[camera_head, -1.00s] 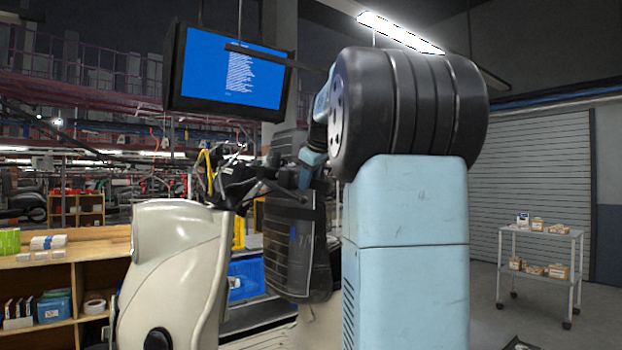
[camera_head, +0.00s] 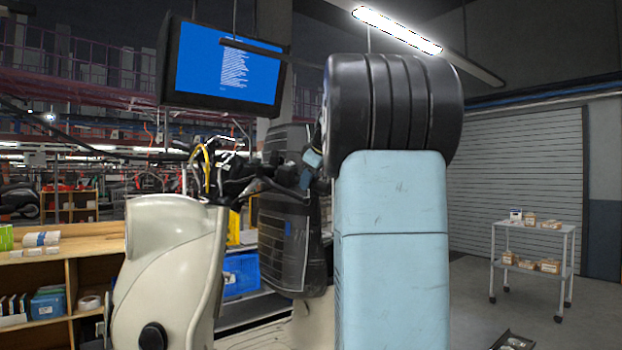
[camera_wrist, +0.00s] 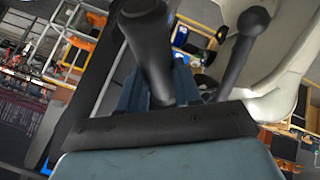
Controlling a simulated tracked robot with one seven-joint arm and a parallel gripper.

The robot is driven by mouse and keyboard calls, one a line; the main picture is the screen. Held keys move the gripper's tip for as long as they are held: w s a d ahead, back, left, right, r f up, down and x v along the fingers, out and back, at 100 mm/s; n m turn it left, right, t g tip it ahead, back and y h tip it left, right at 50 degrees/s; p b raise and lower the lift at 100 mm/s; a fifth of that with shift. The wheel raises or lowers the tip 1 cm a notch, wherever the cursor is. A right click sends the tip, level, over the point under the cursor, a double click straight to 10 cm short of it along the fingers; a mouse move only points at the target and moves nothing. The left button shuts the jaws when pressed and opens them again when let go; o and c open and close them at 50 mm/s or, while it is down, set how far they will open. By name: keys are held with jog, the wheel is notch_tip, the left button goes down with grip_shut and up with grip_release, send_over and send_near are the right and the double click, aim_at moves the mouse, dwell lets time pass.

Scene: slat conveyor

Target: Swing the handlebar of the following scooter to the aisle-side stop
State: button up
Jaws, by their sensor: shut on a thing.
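A cream scooter (camera_head: 172,262) stands at the left of the head view, its front body upright. Its black handlebar (camera_head: 235,183) is on top, with cables looping above it. My gripper (camera_head: 308,172) is at the handlebar's right end, partly hidden by my large dark arm joint. In the wrist view, a black handlebar grip (camera_wrist: 150,38) runs down between the jaws of my gripper (camera_wrist: 165,98). A black ball-ended lever (camera_wrist: 248,40) stands beside the grip, apart from it. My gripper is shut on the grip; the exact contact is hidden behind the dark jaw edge.
A dark padded form (camera_head: 290,245) stands just behind the handlebar. A blue screen (camera_head: 225,65) hangs above. A wooden shelf (camera_head: 60,262) is at the left, a blue bin (camera_head: 243,275) behind the scooter. A small cart (camera_head: 535,262) stands at the right, with open floor around it.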

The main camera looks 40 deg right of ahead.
jog(key=shift+f, duration=0.15)
jog(key=shift+w+d+f+n+t+y, duration=0.2)
jog(key=shift+w+d+f+n, duration=0.15)
jog(key=shift+d, duration=0.2)
jog(key=shift+w+d+f+n+t+y, duration=0.1)
jog(key=shift+w+d+f+n+y, duration=0.1)
jog(key=shift+w+d, duration=0.25)
jog(key=o, duration=1.1)
jog(key=shift+r, duration=0.1)
jog(key=shift+o, duration=0.2)
jog(key=v, duration=1.3)
jog(key=shift+s+r, duration=0.25)
jog(key=shift+s, duration=0.05)
